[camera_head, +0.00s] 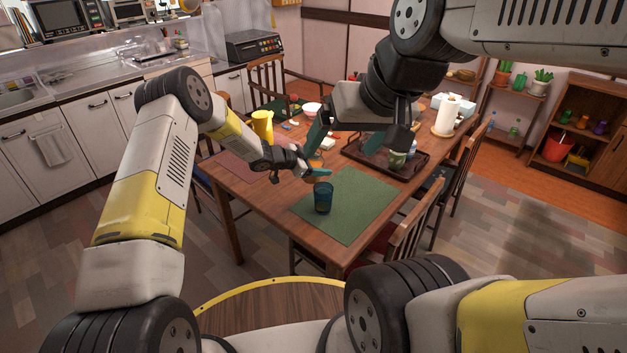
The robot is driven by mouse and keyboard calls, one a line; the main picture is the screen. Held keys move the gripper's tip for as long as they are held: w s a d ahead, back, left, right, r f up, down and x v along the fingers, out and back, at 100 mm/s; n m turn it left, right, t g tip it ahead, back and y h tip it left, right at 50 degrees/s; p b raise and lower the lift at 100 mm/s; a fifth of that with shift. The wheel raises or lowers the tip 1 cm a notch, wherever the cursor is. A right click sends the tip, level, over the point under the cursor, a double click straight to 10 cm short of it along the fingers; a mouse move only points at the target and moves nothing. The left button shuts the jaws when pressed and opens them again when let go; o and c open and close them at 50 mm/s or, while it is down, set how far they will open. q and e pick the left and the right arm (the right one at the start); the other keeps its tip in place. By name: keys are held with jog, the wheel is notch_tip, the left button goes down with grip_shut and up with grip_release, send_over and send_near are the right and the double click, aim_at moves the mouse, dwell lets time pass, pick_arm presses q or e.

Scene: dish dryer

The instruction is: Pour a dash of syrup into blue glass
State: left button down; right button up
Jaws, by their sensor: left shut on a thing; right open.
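The blue glass (323,198) stands upright on the green placemat (352,222) near the table's front corner. My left gripper (314,172) is just above and behind the glass. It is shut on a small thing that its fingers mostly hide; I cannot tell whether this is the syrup. My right gripper (342,150) is open and empty, pointing down over the table behind the glass, its fingers wide apart. I cannot make out any liquid in the glass or any labelled syrup container.
A dark tray (412,170) with a greenish cup (397,159) lies right of my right gripper. Chairs surround the table. The placemat around the glass is clear.

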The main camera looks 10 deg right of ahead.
pick_arm(q)
jog(key=shift+w+n+g+b, duration=0.2)
jog(key=shift+n+g+b, duration=0.1)
jog(key=shift+w+a+f+n+g+b, duration=0.15)
jog(key=shift+f+n+g+b, duration=0.15)
jog(key=shift+f+b, duration=0.2)
jog(key=shift+w+d+f+n+g+b, duration=0.1)
jog(key=shift+w+f+n+g+b, duration=0.1)
jog(key=shift+f+n+b, duration=0.2)
jog(key=shift+a+f, duration=0.1)
